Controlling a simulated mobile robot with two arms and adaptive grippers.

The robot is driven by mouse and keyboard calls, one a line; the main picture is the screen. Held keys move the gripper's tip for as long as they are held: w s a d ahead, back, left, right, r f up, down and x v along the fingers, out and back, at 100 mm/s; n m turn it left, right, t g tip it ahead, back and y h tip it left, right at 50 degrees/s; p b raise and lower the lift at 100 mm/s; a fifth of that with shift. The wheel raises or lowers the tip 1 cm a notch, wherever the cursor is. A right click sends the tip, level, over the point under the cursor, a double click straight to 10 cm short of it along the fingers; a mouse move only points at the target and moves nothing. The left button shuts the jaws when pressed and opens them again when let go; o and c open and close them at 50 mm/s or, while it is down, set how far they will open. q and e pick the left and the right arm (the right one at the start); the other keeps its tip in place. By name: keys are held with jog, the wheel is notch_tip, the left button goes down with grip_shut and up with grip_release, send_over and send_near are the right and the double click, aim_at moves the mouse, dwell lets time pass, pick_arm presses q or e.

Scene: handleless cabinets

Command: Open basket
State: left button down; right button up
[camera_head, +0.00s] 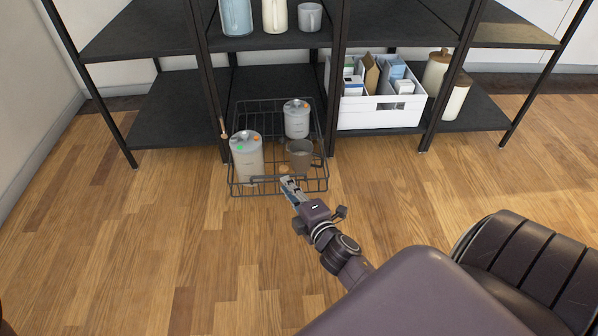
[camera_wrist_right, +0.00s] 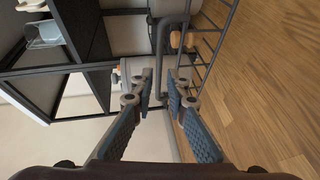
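A dark wire basket (camera_head: 318,171) sits low in front of the black shelf unit in the head view, sticking out from the bottom bay over the wood floor. It holds two pale lidded canisters (camera_head: 247,160) (camera_head: 296,120) and a grey cup (camera_head: 299,155). My right gripper (camera_head: 289,187) is at the basket's front edge. In the right wrist view, the fingers (camera_wrist_right: 160,82) stand apart, with a grey bar of the basket (camera_wrist_right: 160,48) running between them; I see gaps beside the bar. My left gripper is not in view.
A white bin (camera_head: 380,113) with boxes stands right of the basket on the bottom shelf. Two cream jars (camera_head: 455,97) stand farther right. A pitcher, a cream vessel and a mug stand on the shelf above. The wood floor (camera_head: 150,240) in front is clear.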

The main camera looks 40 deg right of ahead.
jog(key=v, duration=0.8)
jog(key=shift+s, duration=0.2)
